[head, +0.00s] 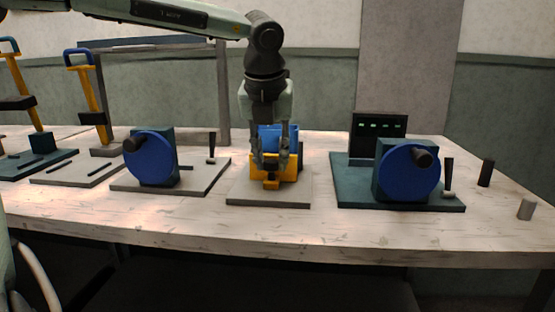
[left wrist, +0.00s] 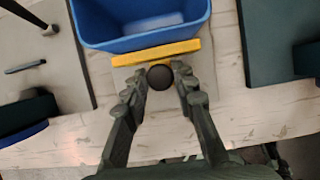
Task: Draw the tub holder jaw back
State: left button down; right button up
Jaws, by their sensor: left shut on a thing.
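The tub holder stands on a pale base plate (head: 268,200) in the middle of the bench. It has a yellow jaw (head: 288,175) at its front, and a blue tub (head: 276,132) sits behind the jaw. In the left wrist view the yellow jaw (left wrist: 157,52) lies along the front wall of the blue tub (left wrist: 140,43), and a dark round knob (left wrist: 160,77) is on its near side. My left gripper (head: 270,168) reaches down from above, its fingers (left wrist: 160,85) closed on the knob from both sides. My right gripper is not in view.
A blue wheel with a dark handle (head: 150,160) stands on a plate to the left. Another blue wheel (head: 406,175) stands on a dark green plate to the right. Yellow levers (head: 88,95) are at far left. Two small cylinders (head: 486,173) are near the right end.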

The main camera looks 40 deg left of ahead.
pick_arm(q)
jog(key=shift+w+a+r, duration=0.1)
jog(key=shift+w+r, duration=0.1)
jog(key=shift+w, duration=0.05)
jog(key=c, duration=1.5)
grip_release()
jog(key=shift+c, duration=0.2)
jog(key=o, duration=0.3)
jog(key=shift+f, duration=0.15)
jog(key=v, duration=1.2)
